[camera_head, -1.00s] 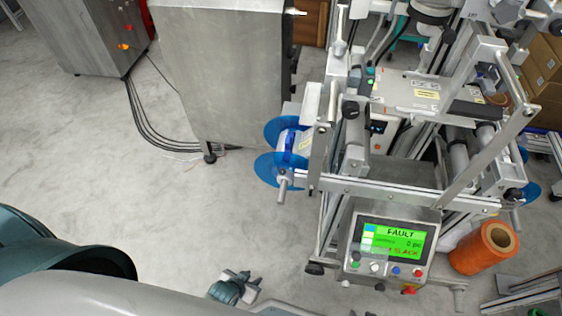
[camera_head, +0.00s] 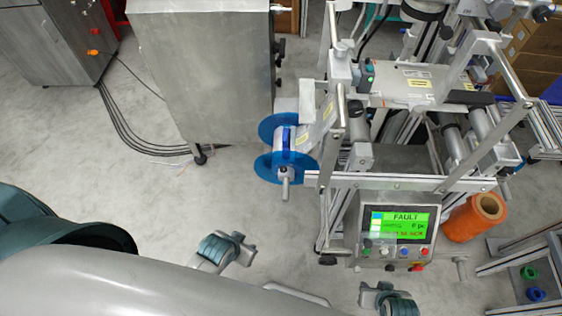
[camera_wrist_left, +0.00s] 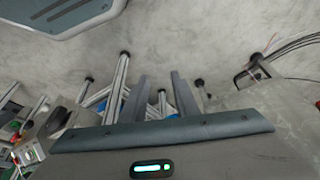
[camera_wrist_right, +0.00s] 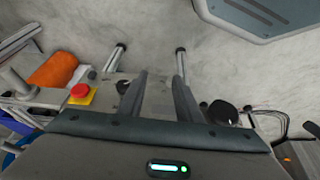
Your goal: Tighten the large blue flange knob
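Two large blue flange discs (camera_head: 278,166) sit on the side of the labelling machine, with a roll between them and a grey spindle end (camera_head: 285,188) sticking out toward me. I cannot make out a separate knob there. Blue parts (camera_wrist_left: 172,116) also show behind the fingers in the left wrist view, partly hidden. My left gripper (camera_head: 222,250) is below and left of the discs, apart from them. Its fingers (camera_wrist_left: 159,78) are apart and empty. My right gripper (camera_head: 388,300) is below the control panel. Its fingers (camera_wrist_right: 159,78) are apart and empty.
The control panel (camera_head: 395,235) has a green screen reading FAULT. An orange roll (camera_head: 474,218) stands right of it. A tray (camera_head: 510,285) with green and blue rings is at lower right. A grey cabinet (camera_head: 205,75) stands behind left, cables beside it.

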